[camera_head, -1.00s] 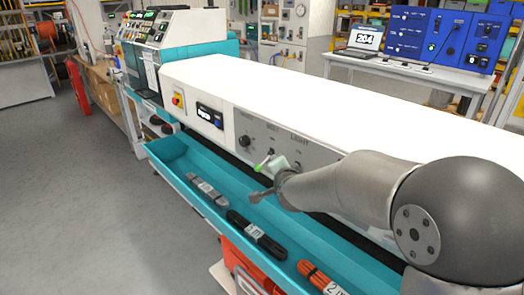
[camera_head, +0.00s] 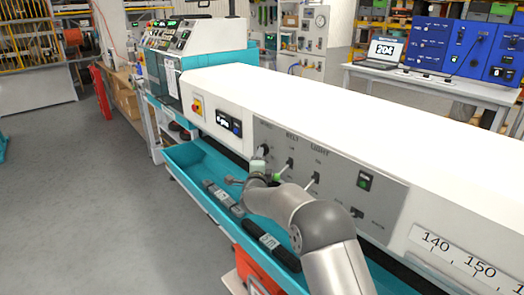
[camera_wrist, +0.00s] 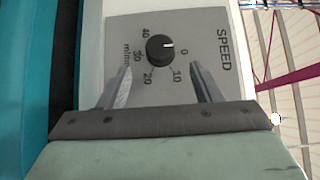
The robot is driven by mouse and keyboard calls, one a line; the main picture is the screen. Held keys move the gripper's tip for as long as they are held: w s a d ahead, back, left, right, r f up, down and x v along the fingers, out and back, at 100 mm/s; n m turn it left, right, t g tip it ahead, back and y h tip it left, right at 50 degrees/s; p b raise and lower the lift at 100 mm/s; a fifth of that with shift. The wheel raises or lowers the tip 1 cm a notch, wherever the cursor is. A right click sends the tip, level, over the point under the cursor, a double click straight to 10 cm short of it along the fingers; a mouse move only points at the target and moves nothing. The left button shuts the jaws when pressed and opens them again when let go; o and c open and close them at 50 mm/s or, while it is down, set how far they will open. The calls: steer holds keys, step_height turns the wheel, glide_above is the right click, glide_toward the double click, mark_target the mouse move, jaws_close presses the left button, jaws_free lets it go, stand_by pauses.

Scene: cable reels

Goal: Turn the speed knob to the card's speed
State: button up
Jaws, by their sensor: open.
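The speed knob (camera_wrist: 160,48) is round and black, on a grey panel (camera_wrist: 118,32) marked SPEED, with 0, 10, 20, 30 and 40 around it. Its white pointer line points right, close to the 0. My gripper (camera_wrist: 160,69) is open, its two fingers spread on either side below the knob in the wrist view, apart from it. In the head view the knob (camera_head: 264,149) is at the left end of the machine's front panel, with my gripper (camera_head: 256,172) just below it. A white sheet (camera_head: 173,82) hangs by the control console; its writing is unreadable, and I cannot tell whether it is the card.
BELT (camera_head: 290,162) and LIGHT (camera_head: 316,177) switches and a green button (camera_head: 364,181) sit right of the knob. A display (camera_head: 228,121) and a red-yellow stop button (camera_head: 196,105) are left. A teal tray (camera_head: 188,153) with cable bundles runs below.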

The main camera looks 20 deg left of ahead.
steer(key=p+x, duration=0.1)
steer(key=x, duration=0.5)
steer(key=shift+w+p, duration=0.25)
steer(key=shift+p, duration=0.05)
steer(key=shift+a, duration=0.1)
steer(key=c, duration=1)
